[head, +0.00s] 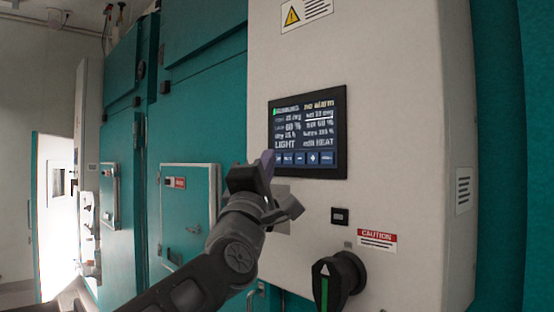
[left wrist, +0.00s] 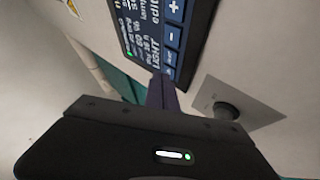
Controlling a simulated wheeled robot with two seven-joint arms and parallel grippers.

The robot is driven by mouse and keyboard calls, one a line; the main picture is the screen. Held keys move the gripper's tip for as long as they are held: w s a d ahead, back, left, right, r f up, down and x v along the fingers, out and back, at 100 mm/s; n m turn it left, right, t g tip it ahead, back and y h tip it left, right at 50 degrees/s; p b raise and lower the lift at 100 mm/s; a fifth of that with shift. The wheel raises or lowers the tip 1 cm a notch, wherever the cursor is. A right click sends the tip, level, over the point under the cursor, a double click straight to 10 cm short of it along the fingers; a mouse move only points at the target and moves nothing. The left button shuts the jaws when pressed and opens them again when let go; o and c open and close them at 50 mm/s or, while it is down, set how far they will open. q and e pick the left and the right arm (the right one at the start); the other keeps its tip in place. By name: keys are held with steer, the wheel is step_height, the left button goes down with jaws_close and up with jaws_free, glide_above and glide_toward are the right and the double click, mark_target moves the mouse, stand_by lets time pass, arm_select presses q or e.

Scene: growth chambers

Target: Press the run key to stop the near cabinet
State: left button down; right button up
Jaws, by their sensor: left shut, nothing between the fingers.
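The near cabinet's control box (head: 380,80) carries a dark touch screen (head: 342,130) with lines of readings and a row of blue keys (head: 312,158) along its bottom. My left gripper (head: 268,164) is shut and empty, with its purple-grey fingertips at the screen's lower left corner. They cover the leftmost end of the key row in the head view. In the left wrist view the shut fingers (left wrist: 163,92) reach the end of the key column, beside the screen (left wrist: 150,30). I cannot tell whether the tips touch a key. The run key's label is not readable. My right gripper is not in view.
Below the screen are a small black switch (head: 340,216), a red caution label (head: 377,238) and a black rotary handle (head: 338,282). A grey plate with a round knob (left wrist: 228,112) sits close to my left gripper. Teal cabinet doors (head: 200,110) stand to the left.

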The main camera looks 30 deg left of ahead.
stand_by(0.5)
arm_select(q)
steer(key=shift+s+a+b, duration=0.15)
steer(key=shift+s+b, duration=0.35)
steer(key=shift+s, duration=0.15)
steer(key=s+b, duration=0.1)
steer(key=s, duration=0.1)
steer(key=s+a+b, duration=0.1)
steer(key=s, duration=0.1)
steer(key=shift+s+a, duration=0.2)
steer(key=shift+s, duration=0.2)
stand_by(0.5)
